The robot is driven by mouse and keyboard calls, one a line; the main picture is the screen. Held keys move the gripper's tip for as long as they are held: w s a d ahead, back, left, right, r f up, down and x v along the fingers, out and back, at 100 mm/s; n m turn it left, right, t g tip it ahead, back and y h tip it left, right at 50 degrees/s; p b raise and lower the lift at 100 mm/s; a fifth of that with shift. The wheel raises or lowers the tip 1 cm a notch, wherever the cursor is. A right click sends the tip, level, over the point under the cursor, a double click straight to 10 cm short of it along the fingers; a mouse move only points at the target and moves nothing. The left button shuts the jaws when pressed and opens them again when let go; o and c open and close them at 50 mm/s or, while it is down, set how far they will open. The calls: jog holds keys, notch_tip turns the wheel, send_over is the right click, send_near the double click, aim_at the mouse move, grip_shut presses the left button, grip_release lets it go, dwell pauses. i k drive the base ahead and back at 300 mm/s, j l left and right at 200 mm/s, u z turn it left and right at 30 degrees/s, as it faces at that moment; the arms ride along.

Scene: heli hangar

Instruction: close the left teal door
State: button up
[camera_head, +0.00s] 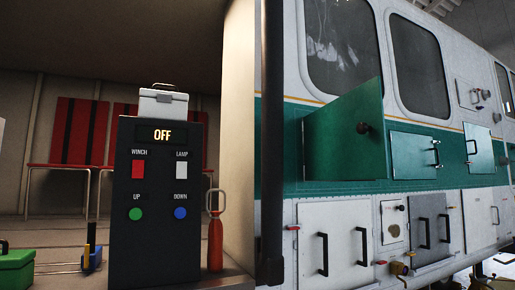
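The left teal door (347,123) is on the green band of the white and green helicopter side, right of the picture's middle. It stands open, swung out from the side, with its free edge toward me. A dark round knob (363,128) is on its face near that free edge. The opening behind it is mostly hidden by the door. Two more teal doors, a middle one (408,156) and a right one (480,153), have dark handles and look closed or nearly so. My gripper is not in view.
A dark control box (157,233) reading OFF stands at the left, with a red extinguisher (215,245) beside it. A dark vertical post (271,130) stands left of the doors. White lower panels (335,215) carry protruding handles.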

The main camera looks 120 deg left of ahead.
aim_at(345, 138)
jog(key=i+j+u, duration=0.1)
jog(key=u, duration=3.1)
jog(key=k+j+u, duration=0.2)
jog(key=k+j, duration=0.05)
jog(key=j, duration=0.05)
